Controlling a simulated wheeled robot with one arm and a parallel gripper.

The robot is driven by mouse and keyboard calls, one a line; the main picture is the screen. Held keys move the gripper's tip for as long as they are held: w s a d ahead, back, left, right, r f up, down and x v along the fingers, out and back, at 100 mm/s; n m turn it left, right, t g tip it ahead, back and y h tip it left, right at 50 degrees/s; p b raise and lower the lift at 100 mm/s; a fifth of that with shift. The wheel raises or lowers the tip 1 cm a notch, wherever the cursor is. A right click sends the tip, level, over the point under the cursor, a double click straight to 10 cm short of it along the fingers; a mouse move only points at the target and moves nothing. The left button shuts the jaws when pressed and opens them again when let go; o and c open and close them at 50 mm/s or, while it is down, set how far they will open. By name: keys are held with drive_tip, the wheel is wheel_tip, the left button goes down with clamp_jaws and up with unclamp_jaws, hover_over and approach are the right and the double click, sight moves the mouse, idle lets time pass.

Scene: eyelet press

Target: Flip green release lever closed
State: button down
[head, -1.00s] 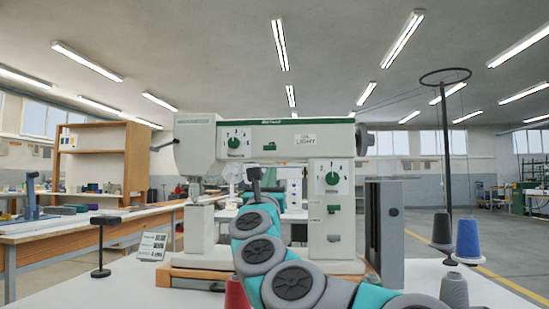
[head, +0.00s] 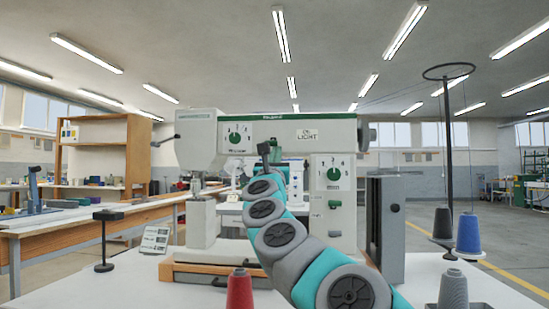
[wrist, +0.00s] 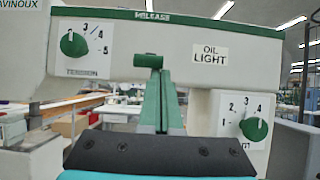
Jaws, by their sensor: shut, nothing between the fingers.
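The white eyelet press (head: 285,132) stands on the table ahead, with a green stripe along the top of its arm. The green release lever (wrist: 148,60) shows in the wrist view as a small green piece below the "RELEASE" lettering. In the head view my gripper mostly covers the lever. My gripper (wrist: 152,76) is shut and empty, pointing up at the press arm. Its tips are just below the lever in the wrist view; I cannot tell whether they touch it. In the head view my gripper (head: 264,149) is in front of the press arm.
A green tension dial (wrist: 73,44) is left of the lever, and a second green dial (wrist: 254,129) is lower right. Thread cones, one red (head: 239,290) and one blue (head: 468,234), stand on the table. A grey box (head: 386,225) stands right of the press.

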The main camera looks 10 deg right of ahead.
sight(272, 141)
drive_tip(key=shift+w+r, duration=0.2)
drive_tip(key=shift+w, duration=0.25)
drive_tip(key=r+p, duration=0.1)
drive_tip(key=p, duration=0.2)
drive_tip(key=shift+s+r+g, duration=0.1)
drive_tip(key=shift+s+g, duration=0.1)
drive_tip(key=shift+g, duration=0.2)
drive_tip(key=shift+s+a+r+g+p, duration=0.15)
drive_tip(key=shift+g+p, duration=0.25)
drive_tip(key=shift+p, duration=0.75)
drive_tip(key=shift+s+r, duration=0.2)
drive_tip(key=shift+r, duration=0.25)
drive_tip(key=shift+b, duration=0.3)
